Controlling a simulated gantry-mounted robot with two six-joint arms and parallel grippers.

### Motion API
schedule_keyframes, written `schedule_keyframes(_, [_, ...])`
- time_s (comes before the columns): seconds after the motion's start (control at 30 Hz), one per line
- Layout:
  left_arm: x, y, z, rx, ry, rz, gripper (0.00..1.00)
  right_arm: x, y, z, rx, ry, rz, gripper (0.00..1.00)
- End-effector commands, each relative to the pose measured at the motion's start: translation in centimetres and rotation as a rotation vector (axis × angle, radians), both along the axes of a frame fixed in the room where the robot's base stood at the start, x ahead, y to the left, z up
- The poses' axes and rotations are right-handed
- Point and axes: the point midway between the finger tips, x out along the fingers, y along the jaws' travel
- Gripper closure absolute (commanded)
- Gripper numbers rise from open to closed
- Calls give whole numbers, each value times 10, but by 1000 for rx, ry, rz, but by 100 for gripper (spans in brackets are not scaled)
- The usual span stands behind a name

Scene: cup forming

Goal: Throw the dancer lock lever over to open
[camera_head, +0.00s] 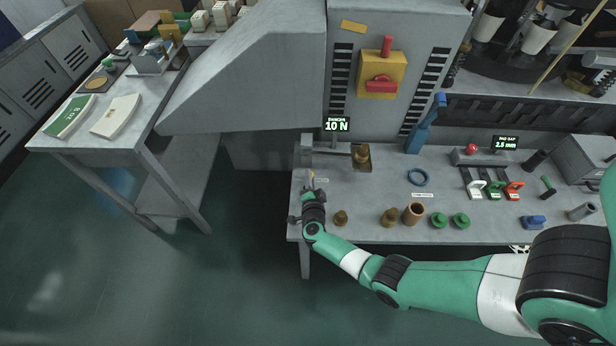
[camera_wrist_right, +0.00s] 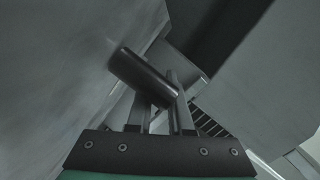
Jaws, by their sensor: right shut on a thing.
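The arm of my right gripper (camera_head: 311,184) reaches in from the right, and the gripper is at the front left corner of the workbench, below the grey dancer bracket (camera_head: 306,152). In the wrist view, the right gripper (camera_wrist_right: 160,98) is shut on a dark cylindrical bar, which I take to be the dancer lock lever (camera_wrist_right: 138,68). The bar lies slanted across the fingers, its free end up and to the left. In the head view the gripper largely hides the lever, so its lock position cannot be told. My left gripper is not in view.
The dancer display (camera_head: 336,125) reads 10 N. A brass weight (camera_head: 362,155) sits right of the bracket. Floor to the left is clear.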

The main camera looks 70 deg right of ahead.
Motion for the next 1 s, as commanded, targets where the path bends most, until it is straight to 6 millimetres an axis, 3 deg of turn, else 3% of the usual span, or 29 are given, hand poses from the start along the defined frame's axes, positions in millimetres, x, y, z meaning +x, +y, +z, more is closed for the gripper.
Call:
schedule_keyframes(0.27, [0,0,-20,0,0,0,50,-9,1,-3,-1,-4,-254,100])
schedule_keyframes(0.47, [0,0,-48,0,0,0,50,-17,2,-6,-1,-5,-446,100])
schedule_keyframes(1.0, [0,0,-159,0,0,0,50,-37,12,-10,1,-5,-915,100])
